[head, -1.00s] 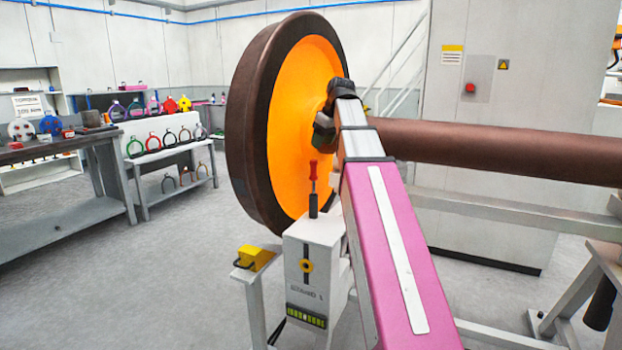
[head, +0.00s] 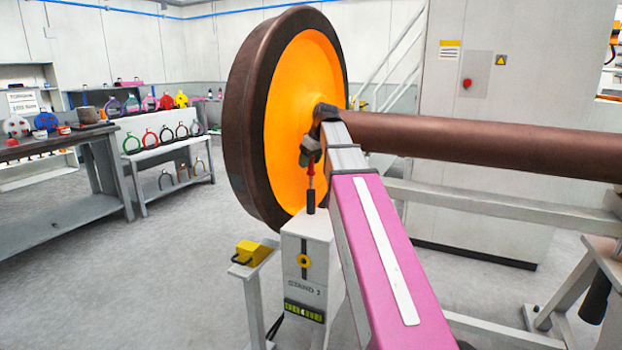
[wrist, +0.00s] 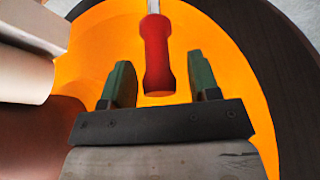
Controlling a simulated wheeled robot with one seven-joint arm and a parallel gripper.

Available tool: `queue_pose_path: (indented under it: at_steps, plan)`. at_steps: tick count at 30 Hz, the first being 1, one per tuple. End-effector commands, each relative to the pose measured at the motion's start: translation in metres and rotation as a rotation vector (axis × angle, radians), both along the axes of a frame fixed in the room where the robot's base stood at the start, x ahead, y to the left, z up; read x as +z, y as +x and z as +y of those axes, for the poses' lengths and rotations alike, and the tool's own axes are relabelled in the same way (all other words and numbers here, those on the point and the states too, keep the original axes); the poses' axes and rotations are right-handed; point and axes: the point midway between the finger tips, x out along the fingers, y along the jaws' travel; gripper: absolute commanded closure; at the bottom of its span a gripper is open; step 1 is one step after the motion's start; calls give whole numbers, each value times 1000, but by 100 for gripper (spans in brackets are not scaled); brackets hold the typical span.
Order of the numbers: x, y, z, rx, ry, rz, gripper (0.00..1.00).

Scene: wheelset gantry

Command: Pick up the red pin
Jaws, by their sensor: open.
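My gripper (head: 310,152) is at the top of the pin in the head view. In the wrist view, my gripper (wrist: 160,72) is open, with its two green fingers apart. The red handle (wrist: 157,55) lies between the fingers, with a visible gap on each side. The lower part of the pin is cut off at the top of the wrist view.
A large wheel with an orange face (head: 290,118) stands just behind the stand, and its brown axle (head: 480,143) runs right. A yellow block (head: 252,253) sits on a small post left of the stand. Open floor lies to the left.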

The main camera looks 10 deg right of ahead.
Motion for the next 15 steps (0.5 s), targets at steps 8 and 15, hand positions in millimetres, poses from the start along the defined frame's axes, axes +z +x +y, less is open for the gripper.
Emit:
queue_pose_path:
  at_steps: [8,15]
  plan:
    - [-6,2,1,0,0,-1,44]
    - [-6,2,1,0,1,-1,95]
